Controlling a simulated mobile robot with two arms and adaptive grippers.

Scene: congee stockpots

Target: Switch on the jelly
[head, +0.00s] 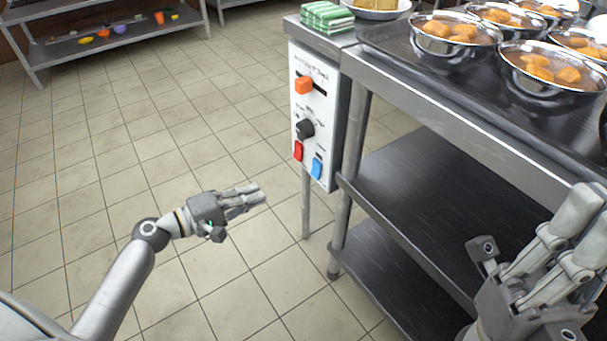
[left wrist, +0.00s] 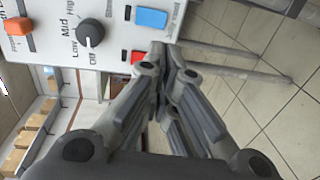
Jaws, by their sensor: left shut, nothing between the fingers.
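A white control panel (head: 312,120) is fixed to the end of the steel counter. It carries an orange slider (head: 304,85), a black knob (head: 305,129), a red switch (head: 298,151) and a blue switch (head: 317,168). The labels are too small to tell which one is for jelly. My left gripper (head: 258,194) is shut and empty, left of and below the panel, apart from it. In the left wrist view its fingertips (left wrist: 166,60) overlap the edge of the red switch (left wrist: 138,57), with the blue switch (left wrist: 152,18) above. My right gripper (head: 592,225) is beside the counter.
The steel counter (head: 430,92) holds several metal bowls (head: 455,34) of orange pieces and a folded green-striped cloth (head: 327,16). Its lower shelf (head: 430,185) and legs stand right of the panel. A low shelf (head: 110,37) is at the far left. The tiled floor between is clear.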

